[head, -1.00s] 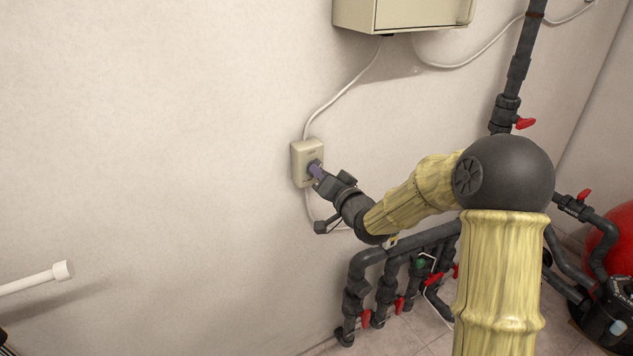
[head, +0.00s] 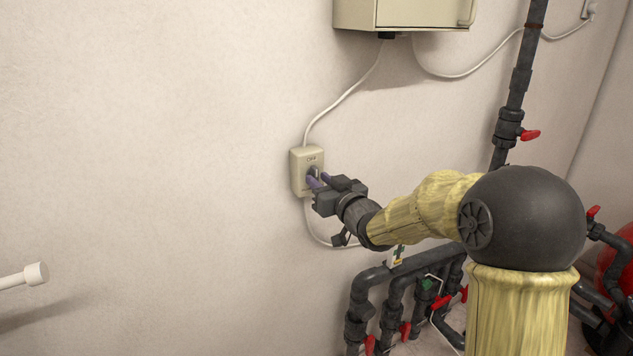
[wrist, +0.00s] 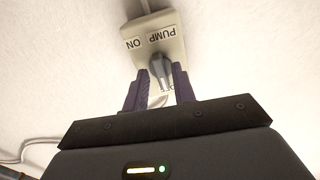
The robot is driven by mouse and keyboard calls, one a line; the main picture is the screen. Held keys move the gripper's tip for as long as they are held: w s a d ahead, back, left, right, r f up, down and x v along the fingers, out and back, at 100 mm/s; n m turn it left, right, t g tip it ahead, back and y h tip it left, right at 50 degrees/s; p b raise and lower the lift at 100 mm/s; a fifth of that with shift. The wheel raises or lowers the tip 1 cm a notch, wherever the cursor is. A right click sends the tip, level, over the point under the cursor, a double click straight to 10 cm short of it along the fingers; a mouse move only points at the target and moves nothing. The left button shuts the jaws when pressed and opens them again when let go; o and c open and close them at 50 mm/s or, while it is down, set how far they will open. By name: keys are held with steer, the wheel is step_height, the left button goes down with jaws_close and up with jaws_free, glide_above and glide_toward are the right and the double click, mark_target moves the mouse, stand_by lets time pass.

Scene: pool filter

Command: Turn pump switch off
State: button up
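The pump switch (head: 308,160) is a beige wall box with a dark grey knob. In the wrist view the box (wrist: 175,22) appears turned, with PUMP and ON labels, and the grey knob (wrist: 160,68) stands out from its face. Another label beyond the knob is mostly hidden. My gripper (head: 320,181) is at the switch. In the wrist view its two purple fingers (wrist: 160,72) are apart, one on each side of the knob, with narrow gaps seeming to show. I cannot tell if either finger touches it. Which mark the knob points to is unclear.
A beige cabinet (head: 425,14) hangs above, with a white cable (head: 345,98) down to the switch. Grey pipes with red valve handles (head: 530,134) stand at right and below. A white rod (head: 25,275) sticks out at lower left. The wall left of the switch is clear.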

steer(key=shift+s, duration=0.1)
steer(key=b+v, duration=0.1)
steer(key=v, duration=0.5)
steer(key=shift+r, duration=0.1)
stand_by(0.4)
steer(key=v, duration=1.7)
steer(key=shift+s+b, duration=0.2)
steer(key=shift+b, duration=0.1)
steer(key=shift+d, duration=0.1)
